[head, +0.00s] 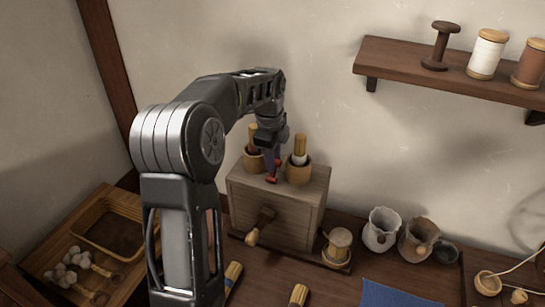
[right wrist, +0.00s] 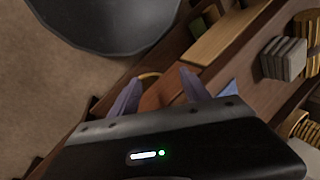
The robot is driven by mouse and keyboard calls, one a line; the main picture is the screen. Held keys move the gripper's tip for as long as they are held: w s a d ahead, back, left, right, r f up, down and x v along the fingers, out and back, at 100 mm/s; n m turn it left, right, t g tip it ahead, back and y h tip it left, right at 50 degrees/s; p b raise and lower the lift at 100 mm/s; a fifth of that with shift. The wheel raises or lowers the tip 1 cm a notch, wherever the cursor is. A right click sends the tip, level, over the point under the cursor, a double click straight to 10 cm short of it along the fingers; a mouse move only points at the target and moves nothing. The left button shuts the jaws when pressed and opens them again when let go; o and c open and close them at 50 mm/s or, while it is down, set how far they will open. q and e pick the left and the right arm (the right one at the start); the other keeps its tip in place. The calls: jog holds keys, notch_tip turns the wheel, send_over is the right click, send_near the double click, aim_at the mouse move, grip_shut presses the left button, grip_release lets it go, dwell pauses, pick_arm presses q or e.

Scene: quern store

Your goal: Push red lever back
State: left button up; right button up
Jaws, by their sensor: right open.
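The red lever (head: 272,179) shows as a small red piece at the top of a grey-brown wooden box (head: 285,205), near its front edge. My left gripper (head: 271,163) points down right above the red piece, its fingertips at or very close to it. I cannot tell whether they touch, nor whether the jaws are open or shut. The gripper partly hides the lever.
Two wooden cups (head: 299,172) holding brush-like tools stand on the box, on either side of my left gripper. A wooden knob (head: 254,236) sticks out in front. Jugs (head: 381,231) stand to the right, near a blue cloth (head: 393,295). A shelf (head: 420,70) with spools hangs above.

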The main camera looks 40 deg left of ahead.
pick_arm(q)
jog(key=o, duration=0.4)
jog(key=r, duration=0.5)
jog(key=s+r, duration=0.1)
jog(key=r, duration=0.1)
jog(key=shift+d+r+b, duration=0.2)
jog(key=shift+r+b, duration=0.1)
jog(key=shift+b, duration=0.05)
jog(key=shift+s, duration=0.1)
